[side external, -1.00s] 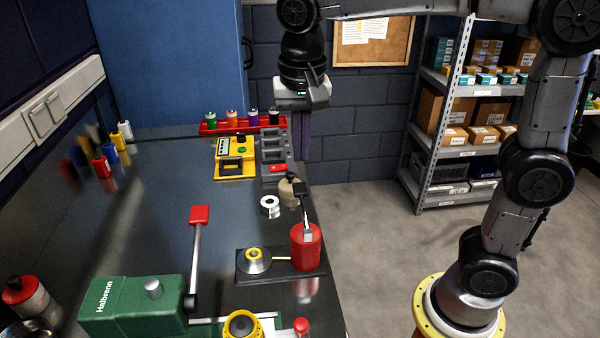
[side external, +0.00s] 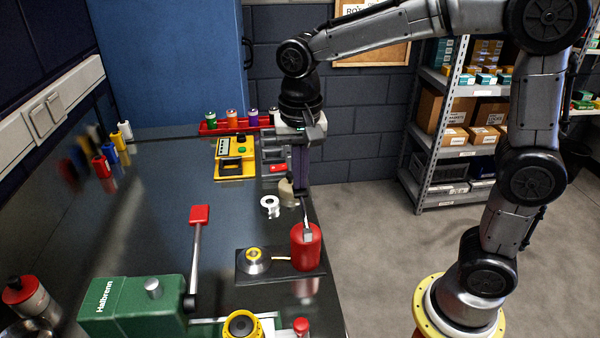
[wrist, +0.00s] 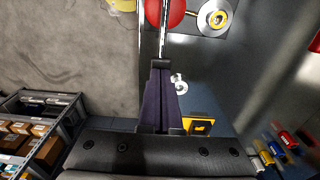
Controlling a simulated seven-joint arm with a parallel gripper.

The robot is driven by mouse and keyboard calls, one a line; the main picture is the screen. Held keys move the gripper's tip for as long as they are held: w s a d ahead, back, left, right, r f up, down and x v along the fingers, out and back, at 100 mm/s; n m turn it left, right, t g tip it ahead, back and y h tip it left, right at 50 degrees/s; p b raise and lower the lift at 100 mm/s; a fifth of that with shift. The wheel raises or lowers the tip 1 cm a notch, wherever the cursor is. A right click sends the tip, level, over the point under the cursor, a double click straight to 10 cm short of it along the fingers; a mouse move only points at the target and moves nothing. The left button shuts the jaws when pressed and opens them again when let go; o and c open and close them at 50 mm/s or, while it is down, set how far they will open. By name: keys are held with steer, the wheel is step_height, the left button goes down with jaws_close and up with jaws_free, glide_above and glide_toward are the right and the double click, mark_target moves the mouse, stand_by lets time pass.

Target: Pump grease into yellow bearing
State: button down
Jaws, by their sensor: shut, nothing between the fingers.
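The red grease pump (side external: 306,247) stands on a black base at the bench's right edge. Its metal lever (side external: 306,214) slopes up and away from the pump, with a dark grip at the end. A cone-shaped metal fitting with the yellow bearing (side external: 254,254) sits left of the pump, joined to it by a thin tube; it also shows in the wrist view (wrist: 217,18). My gripper (side external: 302,188) is shut and points down at the lever's dark end. In the wrist view its fingertips (wrist: 160,66) overlap that end; I cannot tell whether they touch.
A silver ring (side external: 270,207) and a beige object (side external: 287,193) lie near the lever. A green vise (side external: 133,307) with a red-ended handle stands in front left. A yellow device (side external: 236,157), a grey tray and a red rack (side external: 220,126) are behind.

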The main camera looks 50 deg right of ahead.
steer(key=f+g+y, duration=0.1)
steer(key=w+d+f+g+y, duration=0.1)
steer(key=shift+f, duration=0.3)
steer(key=shift+s+a+r, duration=0.1)
steer(key=shift+r, duration=0.9)
step_height(320, 180, up, 14)
stand_by(0.3)
stand_by(0.5)
